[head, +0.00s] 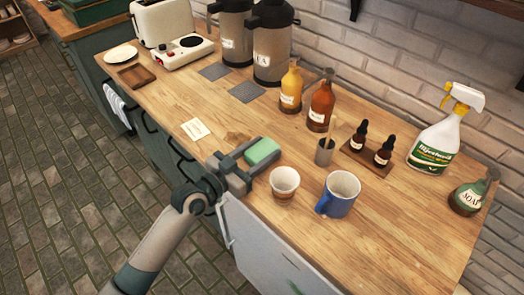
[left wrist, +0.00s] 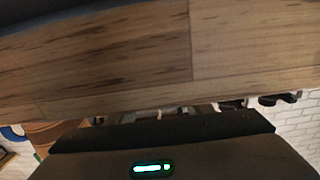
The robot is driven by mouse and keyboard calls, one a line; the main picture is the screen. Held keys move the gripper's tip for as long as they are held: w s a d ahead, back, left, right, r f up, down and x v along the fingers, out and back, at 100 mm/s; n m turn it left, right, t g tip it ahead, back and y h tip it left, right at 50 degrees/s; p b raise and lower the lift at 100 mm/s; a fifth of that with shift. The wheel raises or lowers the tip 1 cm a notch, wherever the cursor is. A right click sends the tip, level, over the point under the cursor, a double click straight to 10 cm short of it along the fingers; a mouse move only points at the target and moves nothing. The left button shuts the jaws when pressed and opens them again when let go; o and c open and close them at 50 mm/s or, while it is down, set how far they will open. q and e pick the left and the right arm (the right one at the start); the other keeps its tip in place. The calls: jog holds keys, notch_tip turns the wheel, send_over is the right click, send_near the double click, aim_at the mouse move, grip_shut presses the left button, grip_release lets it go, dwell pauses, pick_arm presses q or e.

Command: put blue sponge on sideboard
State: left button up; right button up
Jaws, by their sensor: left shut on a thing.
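A sponge (head: 262,152) is between the fingers of my left gripper (head: 246,161) in the head view. Its top looks pale green, not blue. The gripper is shut on it at the front edge of the wooden countertop (head: 210,105). I cannot tell whether the sponge touches the wood. In the left wrist view a wood surface (left wrist: 120,60) fills the upper part, with the dark gripper body below. The sponge cannot be made out there. My right gripper is not in view.
A white cup (head: 284,185) and a blue mug (head: 338,194) stand just right of the gripper. A small grey pot (head: 324,151), bottles (head: 321,104) and a spray bottle (head: 439,138) stand behind. A paper card (head: 195,129) lies to the left, with bare wood around it.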

pick_arm(q)
jog(key=shift+f, duration=0.4)
jog(key=shift+f, duration=0.15)
jog(key=o, duration=1.1)
jog(key=shift+r, duration=0.25)
jog(key=shift+s+a+f, duration=0.1)
jog(key=shift+s+a, duration=0.15)
jog(key=v, duration=1.1)
jog(key=shift+s+a+p, duration=0.1)
jog(key=shift+p, duration=0.25)
